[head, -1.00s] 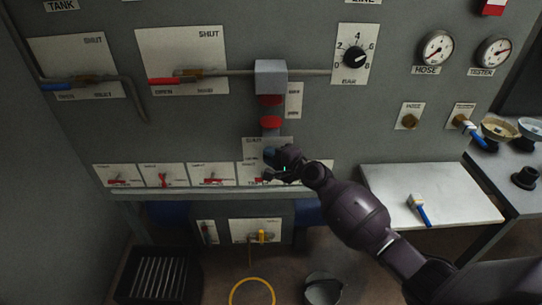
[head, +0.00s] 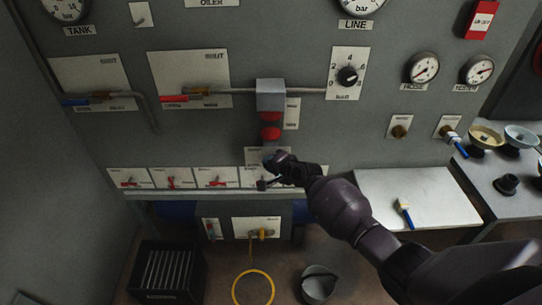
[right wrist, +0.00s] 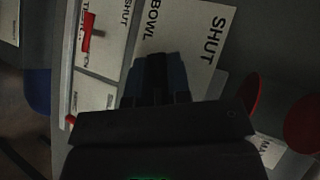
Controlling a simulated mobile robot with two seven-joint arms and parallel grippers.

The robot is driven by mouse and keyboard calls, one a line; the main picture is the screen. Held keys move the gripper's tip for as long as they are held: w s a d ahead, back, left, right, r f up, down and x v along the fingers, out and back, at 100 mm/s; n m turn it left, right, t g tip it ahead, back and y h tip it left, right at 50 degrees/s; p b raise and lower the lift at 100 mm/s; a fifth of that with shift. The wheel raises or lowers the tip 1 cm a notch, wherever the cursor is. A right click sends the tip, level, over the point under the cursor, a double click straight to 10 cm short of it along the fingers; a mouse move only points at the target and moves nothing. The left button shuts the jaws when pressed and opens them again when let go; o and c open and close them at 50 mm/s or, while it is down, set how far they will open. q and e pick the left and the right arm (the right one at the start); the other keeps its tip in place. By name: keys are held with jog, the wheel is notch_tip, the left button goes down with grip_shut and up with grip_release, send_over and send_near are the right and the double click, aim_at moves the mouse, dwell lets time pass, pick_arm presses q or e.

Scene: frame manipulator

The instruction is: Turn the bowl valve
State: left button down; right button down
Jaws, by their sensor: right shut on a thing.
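The bowl valve's white label (right wrist: 185,38), with the words BOWL and SHUT, is on the grey panel in the right wrist view. The same plate (head: 256,154) shows partly in the head view. My right gripper (head: 270,172) is at this plate, its dark fingers (right wrist: 158,75) over the plate's middle. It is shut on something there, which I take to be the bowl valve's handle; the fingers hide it. The handle's angle cannot be told. My left gripper is not in view.
Small red-handled valves (head: 172,180) line the panel to the left. Red round knobs (head: 270,133) sit just above my gripper. A ledge (head: 160,193) runs below. A white table (head: 440,203) with a brush (head: 404,212) stands to the right.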

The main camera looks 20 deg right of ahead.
jog(key=shift+n+g+h+p, duration=0.5)
jog(key=shift+n+h+p, duration=0.1)
jog(key=shift+h+p, duration=0.15)
jog(key=shift+n+g+h, duration=0.3)
jog(key=shift+h, duration=0.25)
jog(key=n+g+h, duration=0.1)
jog(key=h, duration=0.2)
jog(key=shift+f+n, duration=0.1)
jog(key=shift+n, duration=0.3)
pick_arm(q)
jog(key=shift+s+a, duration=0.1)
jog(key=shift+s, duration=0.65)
pick_arm(e)
jog(key=n+g+h, duration=0.1)
jog(key=n+h, duration=0.1)
jog(key=h, duration=0.1)
jog(key=shift+h, duration=0.4)
jog(key=c, duration=1.4)
grip_release()
jog(key=shift+o, duration=0.2)
jog(key=shift+s, duration=0.1)
